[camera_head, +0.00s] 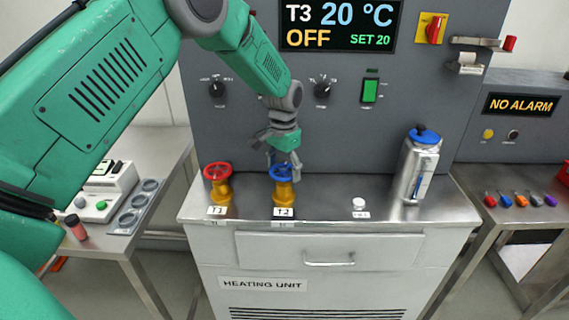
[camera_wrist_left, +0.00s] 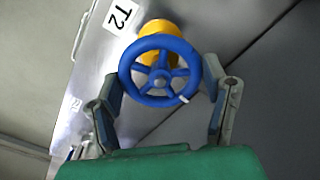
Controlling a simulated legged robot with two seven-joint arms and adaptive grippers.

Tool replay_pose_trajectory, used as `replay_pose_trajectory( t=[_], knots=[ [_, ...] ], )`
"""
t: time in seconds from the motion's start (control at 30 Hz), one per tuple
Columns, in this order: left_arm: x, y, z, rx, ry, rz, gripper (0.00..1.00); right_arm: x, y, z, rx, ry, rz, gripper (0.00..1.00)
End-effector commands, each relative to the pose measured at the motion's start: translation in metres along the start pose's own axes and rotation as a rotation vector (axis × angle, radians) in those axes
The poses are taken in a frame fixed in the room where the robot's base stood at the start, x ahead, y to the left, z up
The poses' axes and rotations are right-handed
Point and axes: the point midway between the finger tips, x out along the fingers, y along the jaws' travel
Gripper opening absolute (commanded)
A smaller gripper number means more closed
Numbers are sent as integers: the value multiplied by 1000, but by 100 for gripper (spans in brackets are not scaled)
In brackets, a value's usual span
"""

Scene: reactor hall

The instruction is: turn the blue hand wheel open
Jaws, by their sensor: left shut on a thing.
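The blue hand wheel (camera_head: 281,172) sits on a yellow valve body (camera_head: 283,193) behind the T2 label on the heating unit's top. My left gripper (camera_head: 284,158) comes down on it from above. In the left wrist view the blue wheel (camera_wrist_left: 160,52) shows its spokes and a small white mark on its rim at the lower right. The fingers of my left gripper (camera_wrist_left: 161,85) stand on opposite sides of the rim, shut on the wheel. Part of the wheel is hidden by the fingers in the head view. My right gripper is not in view.
A red hand wheel (camera_head: 217,171) on a similar yellow valve stands close on the left. A silver canister (camera_head: 409,172) with a blue top and a small white knob (camera_head: 359,204) stand to the right. The grey control panel (camera_head: 340,140) rises close behind.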

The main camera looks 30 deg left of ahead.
Motion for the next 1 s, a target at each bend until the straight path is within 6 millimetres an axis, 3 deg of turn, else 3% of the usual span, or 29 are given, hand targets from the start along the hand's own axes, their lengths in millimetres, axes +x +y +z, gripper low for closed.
replay_pose_trajectory(
  t=[0.4, 1.0],
  knots=[
    [-2, 0, 0, -396, 1, -4, 39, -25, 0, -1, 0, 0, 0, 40],
    [-1, 1, -1, -967, 3, -2, 39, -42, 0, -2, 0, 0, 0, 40]
  ],
)
